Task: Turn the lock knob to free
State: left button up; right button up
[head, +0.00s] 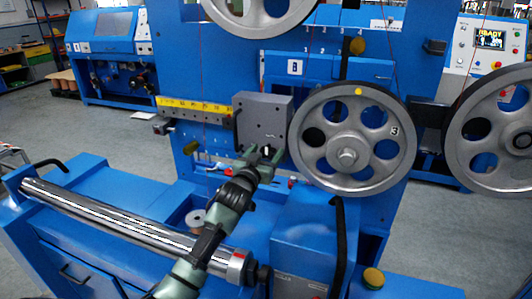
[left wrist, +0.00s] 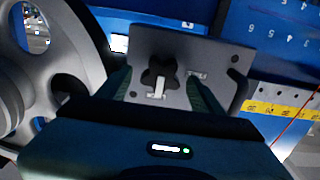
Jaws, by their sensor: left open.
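The lock knob (left wrist: 158,70) is a dark star-shaped knob on a grey metal block (left wrist: 205,60). A white pointer on the knob points down in the left wrist view, and a small pale marking lies to its right on the block. In the head view the grey block (head: 262,112) sits left of the large spoked pulley, and the knob is hidden there. My left gripper (head: 261,152) is open at the block's lower edge. In the left wrist view its two fingers stand on either side of the knob, and I see no contact. My right gripper is out of view.
The spoked pulley (head: 347,160) is close on the right of my left gripper. A yellow scale (head: 195,107) runs left from the block. A shiny roller (head: 130,222) lies below left. Another pulley (head: 490,130) and a control panel (head: 488,45) are at right.

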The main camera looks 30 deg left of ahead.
pick_arm(q)
jog(key=c, duration=1.3)
jog(key=shift+c, duration=0.5)
